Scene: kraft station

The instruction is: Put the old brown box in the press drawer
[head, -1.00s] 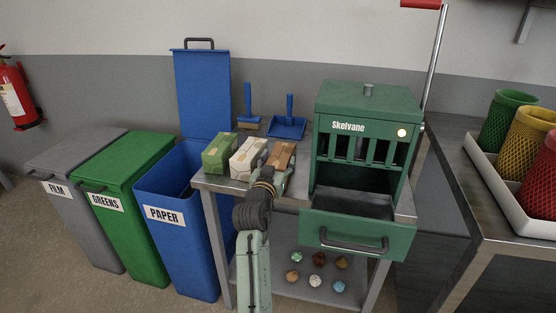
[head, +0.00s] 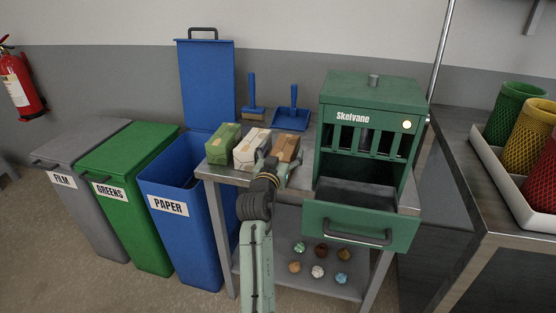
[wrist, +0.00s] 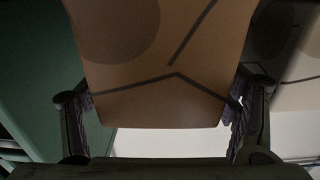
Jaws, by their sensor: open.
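The brown box (head: 286,148) is the rightmost of three boxes in a row on the steel table (head: 230,177), beside the press. My gripper (head: 275,164) is at its near end, with a finger to either side. In the wrist view the brown box (wrist: 165,60), with a dark round patch and dark lines, fills the space between my open fingers (wrist: 165,104). The fingers are close to its sides; I cannot tell whether they touch. The green press (head: 370,112) stands to the right, its drawer (head: 360,226) pulled out. The visible part of the drawer's inside looks empty.
A white box (head: 251,149) and a green box (head: 223,143) stand left of the brown box. An open blue paper bin (head: 180,232) is left of the table. Several small crumpled lumps (head: 318,271) lie on the lower shelf. The drawer front juts past the table's edge.

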